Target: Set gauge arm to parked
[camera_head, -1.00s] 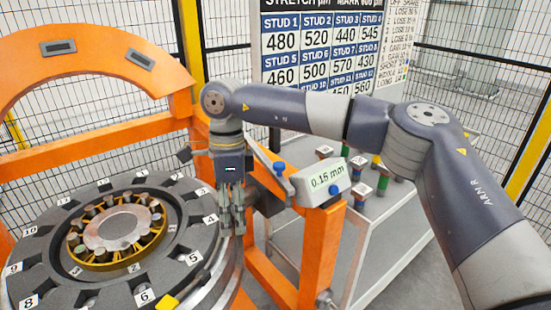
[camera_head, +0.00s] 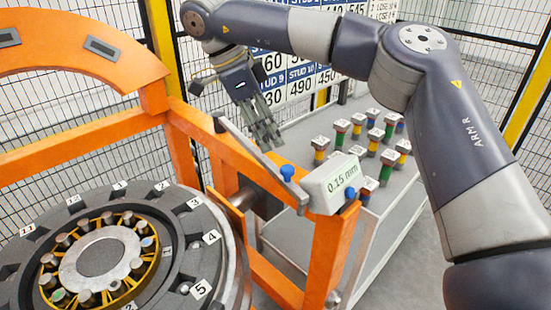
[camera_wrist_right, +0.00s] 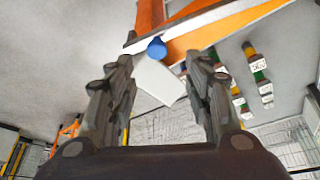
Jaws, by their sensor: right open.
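The gauge arm (camera_head: 255,152) is a slim grey bar slanting along the orange frame, with a blue knob (camera_head: 287,172) near its lower end. The white gauge display (camera_head: 328,186) beside it reads 0.15 mm. My right gripper (camera_head: 268,140) points down, just behind and above the bar in the head view, apart from the knob. In the right wrist view its fingers (camera_wrist_right: 160,90) are spread and nothing is held; a blue knob (camera_wrist_right: 157,49) and a pale box (camera_wrist_right: 160,80) show beyond, between them. My left gripper is out of view.
The dark round wheelset (camera_head: 190,255) with numbered tags lies at left under an orange arch (camera_head: 75,38). A grey cart (camera_head: 300,140) at right bears several colour-banded studs (camera_head: 340,133). A figures board (camera_head: 310,85) and mesh fence stand behind.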

